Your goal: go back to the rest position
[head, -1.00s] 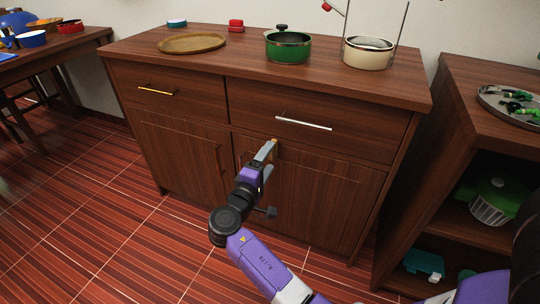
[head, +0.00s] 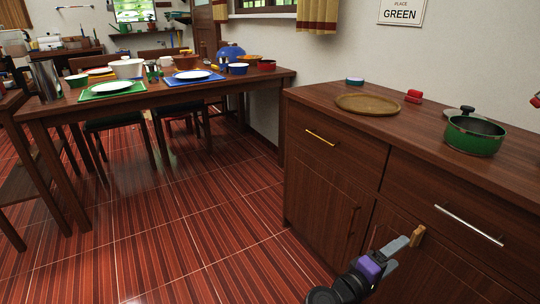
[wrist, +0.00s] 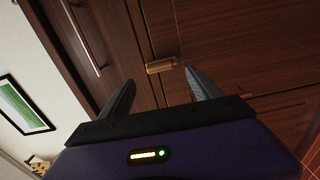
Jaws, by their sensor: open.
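My gripper (head: 404,243) is in front of the lower doors of the wooden cabinet (head: 330,185), at the lower right of the head view. In the wrist view its two grey fingers (wrist: 160,80) are spread, with nothing held between them. A short brass-coloured handle (wrist: 161,65) on the cabinet front shows just beyond and between the fingertips. I cannot tell whether a finger touches it. In the head view a tan piece (head: 417,236), which looks like this handle, shows at the fingertips. The doors look closed.
A green pot (head: 473,136), a round wooden tray (head: 368,104) and a red item (head: 414,96) stand on the counter. A dining table (head: 150,95) set with plates and bowls stands at the left, with chairs. The tiled floor (head: 170,230) between is clear.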

